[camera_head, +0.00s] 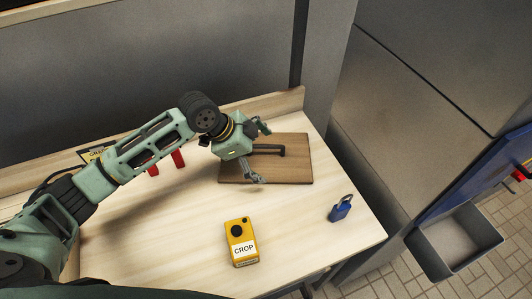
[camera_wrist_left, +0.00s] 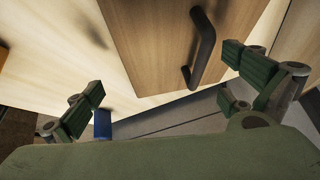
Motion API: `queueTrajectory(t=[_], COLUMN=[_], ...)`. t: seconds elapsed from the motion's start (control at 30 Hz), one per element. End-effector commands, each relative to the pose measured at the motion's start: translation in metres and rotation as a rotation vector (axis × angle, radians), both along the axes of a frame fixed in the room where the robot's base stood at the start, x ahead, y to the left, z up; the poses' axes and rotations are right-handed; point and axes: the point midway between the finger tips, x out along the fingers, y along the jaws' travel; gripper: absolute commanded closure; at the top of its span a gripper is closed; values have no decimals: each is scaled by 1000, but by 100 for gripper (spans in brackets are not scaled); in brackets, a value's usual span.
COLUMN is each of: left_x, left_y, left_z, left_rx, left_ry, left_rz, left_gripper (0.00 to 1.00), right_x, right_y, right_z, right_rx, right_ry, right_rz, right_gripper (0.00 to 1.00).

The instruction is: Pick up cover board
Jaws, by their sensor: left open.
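The cover board (camera_head: 291,168) is a flat brown wooden board with a dark bar handle (camera_head: 268,149), lying on the table at its back right. My left gripper (camera_head: 261,154) is over the left part of the board, beside the handle. In the left wrist view the board (camera_wrist_left: 150,55) and the handle (camera_wrist_left: 204,48) lie beyond the open fingers of my left gripper (camera_wrist_left: 170,95). The handle appears between the fingers but nearer the right one, and no grip on it shows. My right gripper is not in view.
A yellow box labelled CROP (camera_head: 241,243) and a blue padlock (camera_head: 341,208) stand on the light wooden table (camera_head: 180,240). Red pieces (camera_head: 179,159) show behind my left arm. A raised edge (camera_head: 275,103) runs along the back. The front left tabletop is clear.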

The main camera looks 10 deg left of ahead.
Motion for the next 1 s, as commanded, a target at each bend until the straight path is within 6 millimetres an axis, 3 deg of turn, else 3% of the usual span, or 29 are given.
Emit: queueTrajectory(t=[0.2, 0.47, 1.0], left_x=[7, 8, 7], left_y=[-14, -15, -15], left_z=[-23, -26, -27], left_rx=[0, 1, 1], left_ry=[0, -1, 1], left_rz=[0, 0, 0], left_gripper=[0, 0, 46], right_x=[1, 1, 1], right_y=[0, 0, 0], right_z=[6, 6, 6], right_rx=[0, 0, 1], right_ry=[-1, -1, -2], right_rz=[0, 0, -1], right_gripper=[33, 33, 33])
